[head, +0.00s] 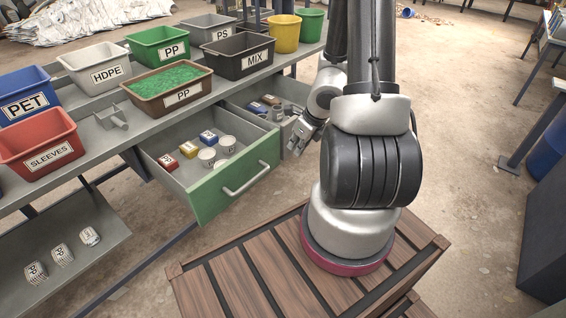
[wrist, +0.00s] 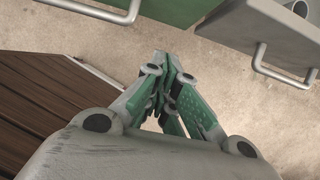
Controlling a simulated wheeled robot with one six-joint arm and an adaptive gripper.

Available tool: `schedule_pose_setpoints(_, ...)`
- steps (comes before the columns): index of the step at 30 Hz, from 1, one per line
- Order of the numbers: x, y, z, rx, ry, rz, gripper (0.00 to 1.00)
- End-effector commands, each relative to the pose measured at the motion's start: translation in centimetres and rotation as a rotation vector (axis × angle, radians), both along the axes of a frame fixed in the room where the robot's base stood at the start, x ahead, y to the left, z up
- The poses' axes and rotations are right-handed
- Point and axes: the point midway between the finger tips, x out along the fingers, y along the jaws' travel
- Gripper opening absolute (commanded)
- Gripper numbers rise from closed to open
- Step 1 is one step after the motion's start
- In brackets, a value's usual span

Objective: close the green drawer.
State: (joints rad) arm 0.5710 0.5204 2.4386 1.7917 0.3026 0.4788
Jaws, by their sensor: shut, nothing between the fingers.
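The green drawer (head: 236,182) is pulled out from under the bench in the head view. Its front is green with a light bar handle (head: 246,179). Inside lie several small red, yellow and blue boxes and white round items. In the wrist view part of its green front (wrist: 165,12) shows at the top edge, with one end of its handle (wrist: 110,10). My gripper (head: 298,143) is to the right of the drawer, apart from it, near the grey drawer. In the wrist view my gripper (wrist: 172,62) is shut and empty, over bare floor.
A second, grey drawer (head: 291,136) is also open, right of the green one; its handle (wrist: 285,70) shows in the wrist view. Bins such as the brown PP bin (head: 157,103) stand on the bench above. A lower shelf (head: 85,262) is at left. Floor between is clear.

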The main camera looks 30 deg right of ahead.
Motion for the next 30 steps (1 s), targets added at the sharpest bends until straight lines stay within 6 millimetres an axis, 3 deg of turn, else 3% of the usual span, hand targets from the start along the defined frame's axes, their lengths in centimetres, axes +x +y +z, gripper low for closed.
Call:
schedule_pose_setpoints(8, 0.6, 0.2, -2.4, 0.007, 0.012, -0.020, 0.00)
schedule_pose_setpoints(19, 3.3, 1.2, -9.5, 0.005, 0.010, -0.013, 0.00)
schedule_pose_setpoints(24, 5.9, 2.0, -9.3, 0.001, 0.003, -0.008, 0.00)
schedule_pose_setpoints(30, 7.1, 2.3, -9.3, 0.003, 0.005, -0.012, 0.00)
